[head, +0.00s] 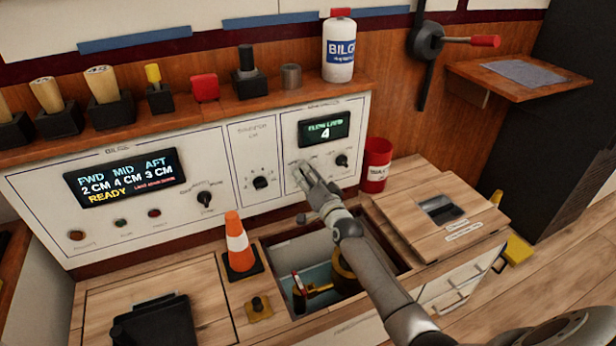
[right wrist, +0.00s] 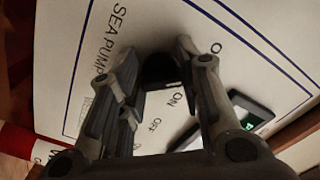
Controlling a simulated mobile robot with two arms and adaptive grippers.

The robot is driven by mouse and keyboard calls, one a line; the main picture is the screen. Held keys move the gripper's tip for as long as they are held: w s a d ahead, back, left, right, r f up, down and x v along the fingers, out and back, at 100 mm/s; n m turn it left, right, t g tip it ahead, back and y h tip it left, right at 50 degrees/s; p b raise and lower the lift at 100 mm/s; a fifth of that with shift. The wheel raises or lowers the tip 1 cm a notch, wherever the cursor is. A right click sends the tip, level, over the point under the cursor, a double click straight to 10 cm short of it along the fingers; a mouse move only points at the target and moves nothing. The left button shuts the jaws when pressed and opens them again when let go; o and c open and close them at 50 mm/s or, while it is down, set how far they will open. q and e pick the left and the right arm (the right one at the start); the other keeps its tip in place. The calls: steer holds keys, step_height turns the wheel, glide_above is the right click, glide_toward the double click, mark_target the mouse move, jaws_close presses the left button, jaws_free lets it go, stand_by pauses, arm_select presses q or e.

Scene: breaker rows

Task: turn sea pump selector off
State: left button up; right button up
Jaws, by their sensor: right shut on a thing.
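The sea pump selector is a small black knob (right wrist: 160,72) on a white panel, seen in the right wrist view between my finger pads. Lettering reading SEA PUMP, ON and OFF shows around it. My right gripper (right wrist: 150,85) is shut on this knob. In the head view my right gripper (head: 303,170) is against the right-hand panel (head: 294,130), below its flow display (head: 324,127), and hides the knob. Which mark the knob points to is not clear. My left gripper is not in view.
Another black knob (head: 341,160) is just right of my gripper, and one (head: 260,182) is on the middle panel. An orange cone (head: 238,245) stands beside the open hatch (head: 283,255) under my arm.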

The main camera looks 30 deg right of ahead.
steer(key=shift+f, duration=0.1)
steer(key=o, duration=1)
steer(key=s, duration=1.2)
steer(key=shift+a, duration=0.35)
